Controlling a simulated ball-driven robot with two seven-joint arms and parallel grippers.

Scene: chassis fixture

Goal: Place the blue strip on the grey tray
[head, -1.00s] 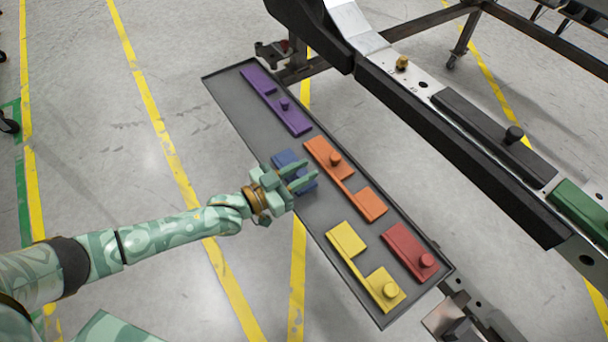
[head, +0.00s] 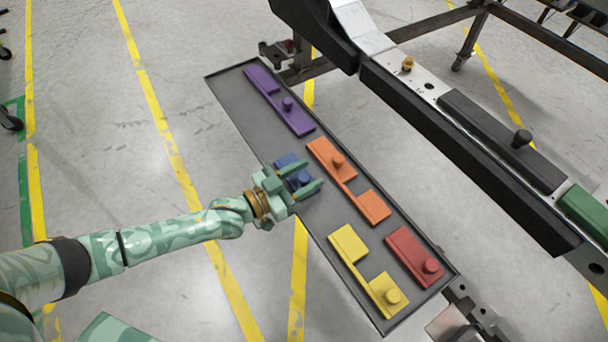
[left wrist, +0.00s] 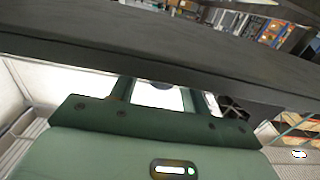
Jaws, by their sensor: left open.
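The blue strip (head: 286,161) lies on the dark grey tray (head: 228,92), near its left long edge. My left gripper (head: 314,176) is open over the strip and covers part of it. The strip's round blue knob (head: 304,178) shows between the two fingers; I cannot tell whether they touch it. In the left wrist view a dark grey slab (left wrist: 100,45) crosses above the gripper and hides the fingertips (left wrist: 160,98). My right gripper is not in view.
The tray also holds purple (head: 293,119), orange (head: 325,154), yellow (head: 350,245) and red (head: 408,250) pieces. A chassis rail with a black strip (head: 490,135) and a green block (head: 585,212) runs along the right. The tray's upper left part is bare.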

